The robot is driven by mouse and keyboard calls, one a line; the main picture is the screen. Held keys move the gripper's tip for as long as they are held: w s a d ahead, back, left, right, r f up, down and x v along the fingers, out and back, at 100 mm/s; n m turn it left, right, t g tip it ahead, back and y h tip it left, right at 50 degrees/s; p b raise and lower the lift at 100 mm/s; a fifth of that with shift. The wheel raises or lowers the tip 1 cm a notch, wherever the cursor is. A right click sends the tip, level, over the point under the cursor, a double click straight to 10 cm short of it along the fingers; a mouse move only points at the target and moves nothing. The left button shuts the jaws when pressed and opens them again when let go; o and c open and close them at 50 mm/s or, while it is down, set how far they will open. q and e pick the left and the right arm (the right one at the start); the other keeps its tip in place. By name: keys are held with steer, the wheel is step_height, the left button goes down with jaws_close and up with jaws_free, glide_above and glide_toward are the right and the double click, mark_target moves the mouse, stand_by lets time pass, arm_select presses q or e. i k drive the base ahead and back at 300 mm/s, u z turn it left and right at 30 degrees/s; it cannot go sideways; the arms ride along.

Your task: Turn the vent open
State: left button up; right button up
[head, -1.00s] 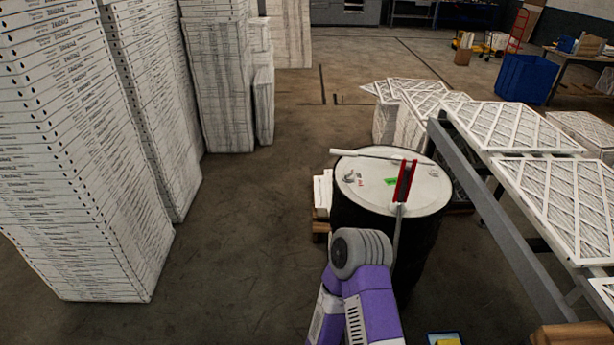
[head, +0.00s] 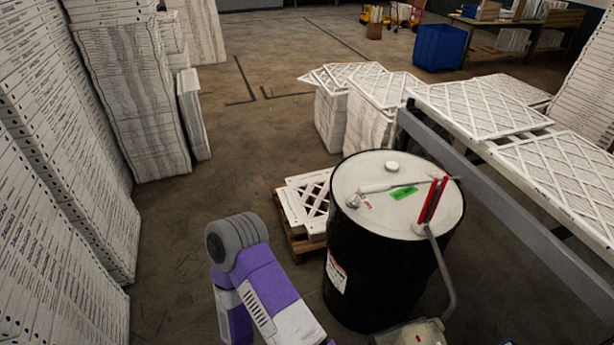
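A black drum (head: 375,275) with a pale lid (head: 375,222) stands upright right of the picture's middle. On its lid are a small white round cap (head: 392,166) at the back and a small silvery fitting (head: 352,202) at the left edge. I cannot tell which of them is the vent, or whether it is open. One of my purple arms shows at the bottom left of the drum, apart from it in the picture. Neither gripper is in view.
A red-handled piece (head: 432,201) with a white rod crosses the view of the lid; a bent grey bar runs down from it. A pallet (head: 304,241) with white filters stands left of the drum. A grey rail (head: 500,199) runs behind right. Filter stacks (head: 128,100) line the left.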

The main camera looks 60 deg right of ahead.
mark_target(354, 201)
steer(key=z, duration=0.65)
steer(key=i, duration=1.45)
steer(key=z, duration=1.3)
